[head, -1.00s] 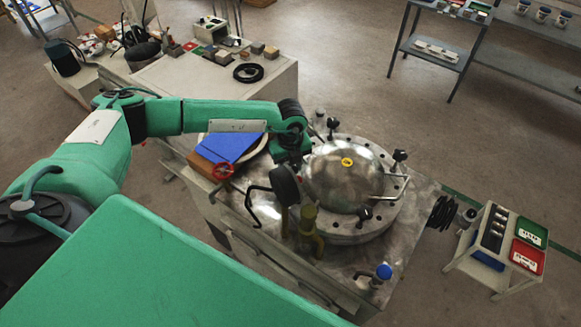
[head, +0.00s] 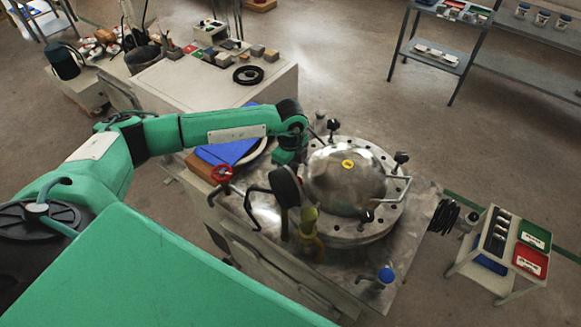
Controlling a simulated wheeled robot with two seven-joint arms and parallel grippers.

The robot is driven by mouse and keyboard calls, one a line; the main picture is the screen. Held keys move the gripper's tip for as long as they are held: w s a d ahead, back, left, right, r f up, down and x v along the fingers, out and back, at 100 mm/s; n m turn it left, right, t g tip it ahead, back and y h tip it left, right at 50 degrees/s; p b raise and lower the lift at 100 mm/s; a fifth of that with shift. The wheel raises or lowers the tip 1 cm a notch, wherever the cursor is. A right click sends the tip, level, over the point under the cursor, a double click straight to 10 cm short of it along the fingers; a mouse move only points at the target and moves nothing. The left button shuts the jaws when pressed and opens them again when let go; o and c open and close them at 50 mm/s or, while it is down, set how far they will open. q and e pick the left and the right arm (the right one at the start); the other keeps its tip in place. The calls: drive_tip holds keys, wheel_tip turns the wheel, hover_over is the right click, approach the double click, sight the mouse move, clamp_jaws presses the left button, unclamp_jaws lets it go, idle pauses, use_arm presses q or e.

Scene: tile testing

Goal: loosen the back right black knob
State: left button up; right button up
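A round steel vessel with a domed lid (head: 345,180) and a bolted flange sits on the metal bench top (head: 425,200). Black knobs stand around its rim: a back one (head: 333,125), a back right one (head: 402,157) and a front one (head: 366,215). The back right knob stands upright and clear, with nothing touching it. My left arm reaches in from the left, and its wrist points down at the vessel's left side, well away from that knob. The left gripper's fingers are hidden behind the wrist and a dark gauge (head: 286,186). My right gripper is out of view.
A red valve wheel (head: 222,173), a blue folder (head: 230,152) and a yellow-green valve (head: 308,221) stand left of and in front of the vessel. A blue-capped fitting (head: 385,274) is at the front. A small cart (head: 497,250) stands right. The floor behind the vessel is open.

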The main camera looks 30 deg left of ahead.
use_arm(q)
drive_tip(key=shift+w+r, duration=0.1)
drive_tip(key=o, duration=1)
wheel_tip(320, 180, up, 14)
drive_tip(key=b, duration=0.3)
drive_tip(key=shift+b, duration=0.3)
